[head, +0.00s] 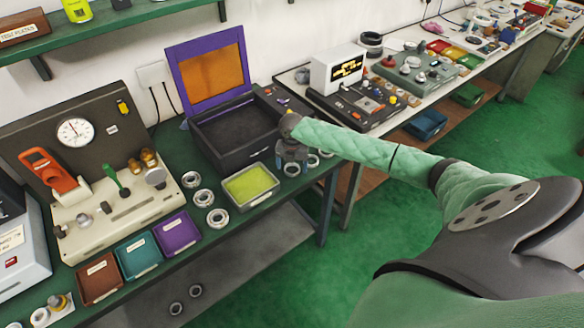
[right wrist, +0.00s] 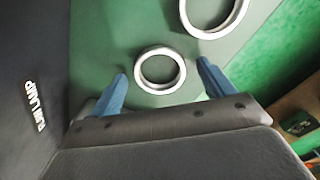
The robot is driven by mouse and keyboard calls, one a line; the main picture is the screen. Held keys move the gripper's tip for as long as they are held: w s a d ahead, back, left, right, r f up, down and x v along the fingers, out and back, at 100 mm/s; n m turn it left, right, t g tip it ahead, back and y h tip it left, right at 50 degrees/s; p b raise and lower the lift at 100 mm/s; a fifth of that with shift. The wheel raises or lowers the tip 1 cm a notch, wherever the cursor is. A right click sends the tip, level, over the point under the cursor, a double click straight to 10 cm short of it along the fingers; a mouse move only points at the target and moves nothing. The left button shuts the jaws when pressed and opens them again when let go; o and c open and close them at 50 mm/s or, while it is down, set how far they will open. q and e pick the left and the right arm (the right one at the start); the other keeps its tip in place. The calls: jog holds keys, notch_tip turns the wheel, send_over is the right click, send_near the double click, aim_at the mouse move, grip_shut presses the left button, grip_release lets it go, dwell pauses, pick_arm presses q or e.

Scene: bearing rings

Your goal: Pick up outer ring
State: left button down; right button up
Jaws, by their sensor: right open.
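My right gripper (head: 292,152) is above the green bench, beside the black box with the open purple lid. In the right wrist view it is open, its two blue fingers (right wrist: 162,70) apart. A smaller metal ring (right wrist: 139,72) lies flat on the green surface, between and just beyond the fingertips. A larger metal ring (right wrist: 214,33) lies farther off at the upper right, cut by the frame edge. In the head view, rings (head: 292,175) lie close to the gripper, partly hidden by it. No label shows which is the outer ring. My left gripper is not in view.
The black box (head: 222,155) stands close on the gripper's left. A yellow-green tray (head: 232,204) is in front. More rings (head: 217,226) lie left of the tray. The bench's right edge is close to the rings, with green floor beyond.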

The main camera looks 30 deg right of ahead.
jog(key=shift+f, duration=0.15)
jog(key=c, duration=1.1)
